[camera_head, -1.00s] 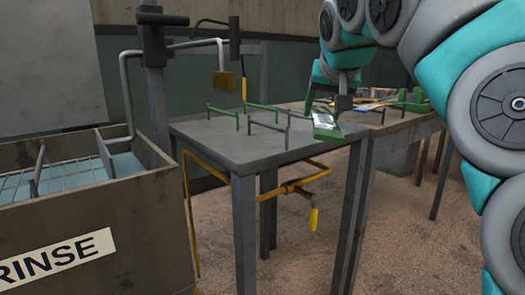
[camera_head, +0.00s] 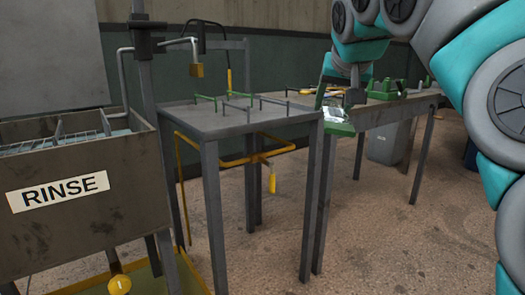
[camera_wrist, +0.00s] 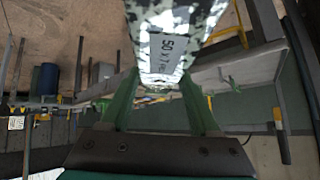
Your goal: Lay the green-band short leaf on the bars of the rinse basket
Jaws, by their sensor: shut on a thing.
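My gripper (camera_head: 345,112) is in the upper right of the head view, shut on a metal leaf (camera_head: 338,115) with a green end (camera_head: 341,129). In the wrist view, the green fingers of my gripper (camera_wrist: 160,82) stand on both sides of the leaf (camera_wrist: 170,60). The leaf has a mottled shiny surface and a pale label reading about "50 x 7". The rinse basket (camera_head: 62,140) shows as bars inside the RINSE tank at the far left, well away from my gripper. Much of the basket is hidden by the tank wall.
The RINSE tank (camera_head: 110,193) has a post and hook with a brass-coloured block (camera_head: 196,70) beside it. A grey table (camera_head: 215,121) with green and grey uprights stands between tank and gripper. A longer bench (camera_head: 385,108) with green parts is behind. Floor in front is clear.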

